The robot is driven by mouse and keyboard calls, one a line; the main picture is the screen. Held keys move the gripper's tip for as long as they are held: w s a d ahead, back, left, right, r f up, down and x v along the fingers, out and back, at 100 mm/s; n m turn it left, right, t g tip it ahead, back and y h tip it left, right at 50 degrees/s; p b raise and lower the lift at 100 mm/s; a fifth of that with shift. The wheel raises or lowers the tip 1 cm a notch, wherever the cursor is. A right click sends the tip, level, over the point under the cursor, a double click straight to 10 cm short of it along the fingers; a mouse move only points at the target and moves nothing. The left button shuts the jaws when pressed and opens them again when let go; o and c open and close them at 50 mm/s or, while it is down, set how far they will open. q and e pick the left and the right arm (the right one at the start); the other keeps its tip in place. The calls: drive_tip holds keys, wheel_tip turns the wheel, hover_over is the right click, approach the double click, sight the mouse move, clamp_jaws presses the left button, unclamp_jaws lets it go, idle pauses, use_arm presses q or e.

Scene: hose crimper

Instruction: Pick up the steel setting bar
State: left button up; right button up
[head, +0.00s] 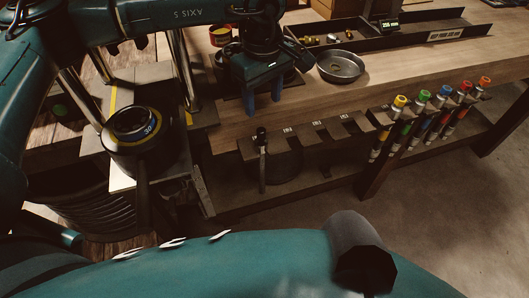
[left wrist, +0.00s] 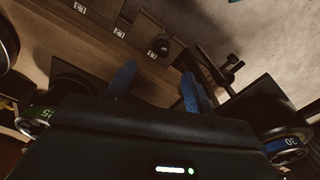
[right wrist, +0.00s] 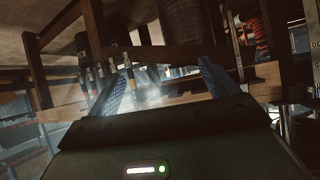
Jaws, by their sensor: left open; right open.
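The steel setting bar (head: 262,165) appears to be the thin upright bar with a dark knobbed top, hanging at the left end of the slotted rack on the bench front. In the left wrist view a dark knob (left wrist: 163,44) beside a rack label is probably its top. My left gripper (head: 263,98) is open and empty, with blue fingers pointing down, above and behind the bar in the head view. In the left wrist view its fingers (left wrist: 158,70) stand apart, with the knob beyond them. My right gripper (right wrist: 165,66) is open and empty, facing the bench's underside.
The slotted rack (head: 330,135) has white labels. A round metal dish (head: 341,66) sits on the bench right of my left gripper. Several colour-capped tools (head: 411,115) hang along the front edge at right.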

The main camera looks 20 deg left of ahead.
sight(261, 129)
use_arm(q)
drive_tip(key=f, duration=0.4)
drive_tip(key=shift+s+f+p, duration=0.2)
drive_tip(key=shift+f+p, duration=0.15)
drive_tip(key=shift+f, duration=0.05)
drive_tip(key=shift+a+f+p, duration=0.2)
drive_tip(key=shift+f+p, duration=0.65)
drive_tip(key=shift+f, duration=2.4)
drive_tip(key=c, duration=1)
drive_tip(key=shift+r, duration=0.1)
clamp_jaws()
